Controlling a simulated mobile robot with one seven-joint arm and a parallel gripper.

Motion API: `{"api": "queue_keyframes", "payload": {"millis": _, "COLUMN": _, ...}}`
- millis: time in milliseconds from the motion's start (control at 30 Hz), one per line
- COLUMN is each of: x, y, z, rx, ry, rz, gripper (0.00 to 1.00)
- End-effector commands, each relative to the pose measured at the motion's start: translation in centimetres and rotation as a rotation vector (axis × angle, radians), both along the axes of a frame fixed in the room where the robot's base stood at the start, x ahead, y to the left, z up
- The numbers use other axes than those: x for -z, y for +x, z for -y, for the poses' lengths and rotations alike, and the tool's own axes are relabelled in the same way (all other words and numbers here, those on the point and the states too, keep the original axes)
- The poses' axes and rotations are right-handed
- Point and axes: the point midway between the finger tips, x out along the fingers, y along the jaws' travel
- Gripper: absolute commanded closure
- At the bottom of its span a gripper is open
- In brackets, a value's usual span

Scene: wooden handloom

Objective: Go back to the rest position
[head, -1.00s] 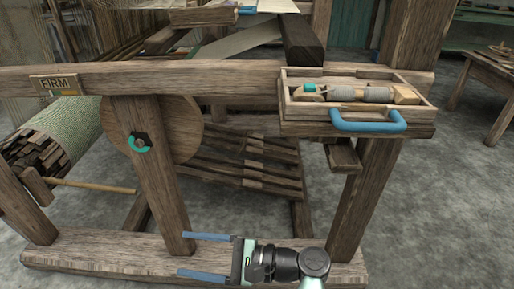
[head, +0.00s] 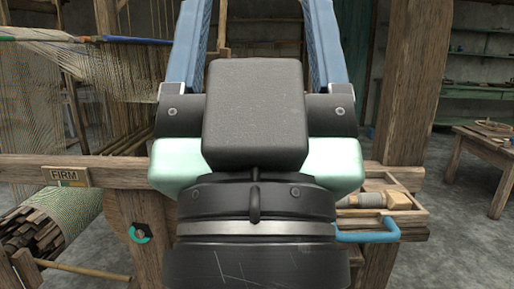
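My gripper (head: 254,40) is raised close in front of the head camera and fills the middle of the view. Its two blue fingers point up and stand wide apart, with nothing between them in the part that shows; their tips run up to or past the top edge. My gripper hides the middle of the wooden loom, whose front beam (head: 115,172) runs across behind it.
A wooden tray (head: 415,212) with a blue handle (head: 368,236) and a wound spool (head: 362,200) sits on the right of the loom, partly hidden. A FIRM label (head: 65,176) is on the beam. A wooden table (head: 490,145) stands at the right. Grey floor shows between.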

Motion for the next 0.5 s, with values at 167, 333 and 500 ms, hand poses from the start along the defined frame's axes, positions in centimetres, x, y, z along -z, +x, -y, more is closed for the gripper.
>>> {"api": "queue_keyframes", "payload": {"millis": 167, "x": -7.6, "y": 0.2, "z": 0.0, "rx": -0.004, "ry": 0.002, "rz": -0.005, "gripper": 0.26}}
{"api": "queue_keyframes", "payload": {"millis": 333, "x": -12.7, "y": 0.3, "z": 0.0, "rx": -0.006, "ry": 0.003, "rz": -0.008, "gripper": 0.26}}
{"api": "queue_keyframes", "payload": {"millis": 500, "x": -17.8, "y": 0.3, "z": 0.0, "rx": -0.007, "ry": 0.004, "rz": -0.009, "gripper": 0.26}}
